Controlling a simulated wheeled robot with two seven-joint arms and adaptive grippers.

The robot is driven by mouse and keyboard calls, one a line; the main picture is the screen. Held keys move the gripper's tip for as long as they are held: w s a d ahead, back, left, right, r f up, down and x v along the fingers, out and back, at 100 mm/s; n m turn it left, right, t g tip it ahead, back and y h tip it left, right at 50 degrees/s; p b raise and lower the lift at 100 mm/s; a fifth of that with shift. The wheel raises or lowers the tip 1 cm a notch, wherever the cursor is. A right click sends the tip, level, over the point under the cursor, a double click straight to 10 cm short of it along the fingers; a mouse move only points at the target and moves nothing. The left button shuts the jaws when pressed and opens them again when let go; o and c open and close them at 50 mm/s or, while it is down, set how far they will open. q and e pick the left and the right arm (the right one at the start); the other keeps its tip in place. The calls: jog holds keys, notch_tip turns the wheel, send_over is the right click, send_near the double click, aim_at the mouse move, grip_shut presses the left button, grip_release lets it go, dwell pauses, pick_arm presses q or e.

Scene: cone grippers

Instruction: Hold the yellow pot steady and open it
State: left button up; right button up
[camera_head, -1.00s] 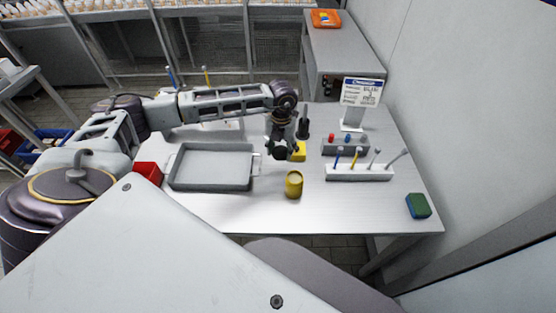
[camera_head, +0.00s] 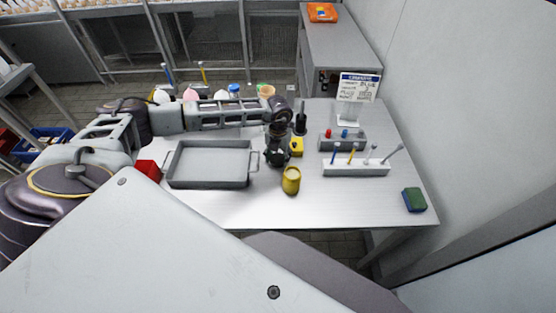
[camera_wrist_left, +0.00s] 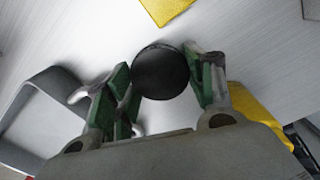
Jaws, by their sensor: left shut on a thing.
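The yellow pot (camera_head: 291,182) stands on the metal table near its front edge. Whether its top is open or covered is too small to tell. My left gripper (camera_head: 277,158) is just behind and to the left of the pot, pointing down. In the left wrist view, its green-padded fingers (camera_wrist_left: 165,82) are shut on a round black thing (camera_wrist_left: 161,72). I cannot tell for sure what this black thing is. A yellow surface, probably the pot (camera_wrist_left: 258,112), shows partly hidden behind the right finger. My right gripper is not in view.
A grey tray (camera_head: 170,178) lies left of the gripper, with a red block (camera_head: 148,170) beside it. A yellow block (camera_head: 297,146) sits behind the pot. A white rack (camera_head: 355,170) with several sticks and a green-blue sponge (camera_head: 414,200) are right.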

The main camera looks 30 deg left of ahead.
aim_at(278, 159)
pick_arm(q)
jog(key=shift+f, duration=1)
jog(key=shift+f, duration=0.15)
jog(key=o, duration=1.1)
jog(key=shift+r, duration=0.2)
notch_tip(278, 159, up, 12)
jog(key=shift+f+b, duration=0.1)
jog(key=shift+b, duration=0.35)
